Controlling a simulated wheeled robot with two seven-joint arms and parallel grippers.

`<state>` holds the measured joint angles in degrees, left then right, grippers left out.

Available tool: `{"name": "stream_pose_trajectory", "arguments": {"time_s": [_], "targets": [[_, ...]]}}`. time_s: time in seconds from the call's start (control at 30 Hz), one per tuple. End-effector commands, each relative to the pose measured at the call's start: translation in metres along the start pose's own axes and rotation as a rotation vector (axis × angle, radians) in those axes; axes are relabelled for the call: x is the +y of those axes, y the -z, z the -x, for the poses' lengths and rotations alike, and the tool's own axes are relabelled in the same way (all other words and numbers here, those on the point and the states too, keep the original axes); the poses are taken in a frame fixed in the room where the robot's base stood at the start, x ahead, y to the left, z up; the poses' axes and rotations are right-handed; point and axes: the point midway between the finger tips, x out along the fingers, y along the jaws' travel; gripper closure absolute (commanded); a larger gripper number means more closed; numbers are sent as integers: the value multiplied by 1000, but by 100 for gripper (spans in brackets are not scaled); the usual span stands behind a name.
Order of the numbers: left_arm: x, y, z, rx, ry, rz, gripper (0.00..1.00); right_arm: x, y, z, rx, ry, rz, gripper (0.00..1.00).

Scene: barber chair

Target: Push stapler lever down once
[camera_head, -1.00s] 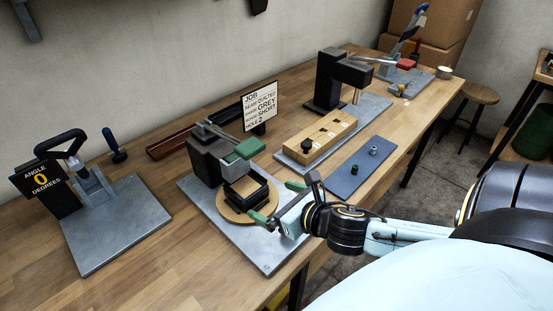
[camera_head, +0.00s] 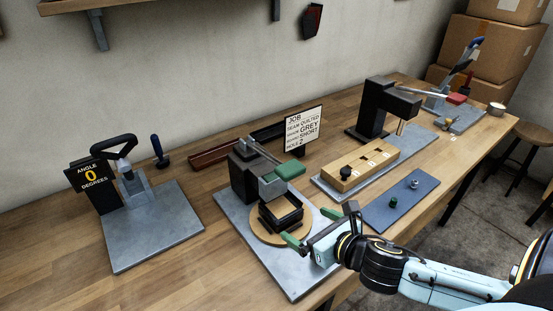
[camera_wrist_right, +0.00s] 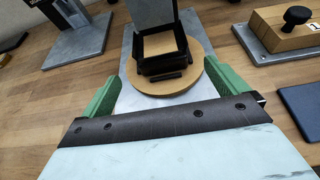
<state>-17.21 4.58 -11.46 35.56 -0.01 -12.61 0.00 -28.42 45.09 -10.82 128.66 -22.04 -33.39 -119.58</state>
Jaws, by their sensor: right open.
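The nearest lever machine, which I take to be the stapler, stands mid-bench: a dark upright block (camera_head: 243,178) on a grey plate. Its lever, raised and slanting, ends in a green grip (camera_head: 290,170). Below the grip a black square frame (camera_head: 281,213) sits on a round wooden disc (camera_head: 256,229); the frame (camera_wrist_right: 164,55) and disc (camera_wrist_right: 178,86) also show in the right wrist view. My right gripper (camera_head: 311,227), with green fingers, is open and empty in front of the disc, lower than the lever grip. The right wrist view shows its fingers (camera_wrist_right: 160,82) spread wide. My left gripper is out of view.
A job sign (camera_head: 304,128) stands behind the machine. An angle fixture (camera_head: 134,190) is on the left. A wooden block (camera_head: 360,168), a blue mat (camera_head: 400,203) and a black press (camera_head: 382,110) are on the right. Bare bench lies between the left fixture and the machine.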

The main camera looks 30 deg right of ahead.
Motion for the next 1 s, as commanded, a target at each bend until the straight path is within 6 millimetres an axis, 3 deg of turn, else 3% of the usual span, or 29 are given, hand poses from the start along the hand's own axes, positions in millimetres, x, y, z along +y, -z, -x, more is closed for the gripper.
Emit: {"name": "stream_pose_trajectory", "arguments": {"time_s": [0.07, 0.73, 1.0], "targets": [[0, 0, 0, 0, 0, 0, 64, 0, 0, 0, 0, 0, 0, 13], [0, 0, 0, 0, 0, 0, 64, 0, 0, 0, 0, 0, 0, 100], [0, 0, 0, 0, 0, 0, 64, 0, 0, 0, 0, 0, 0, 100]]}}
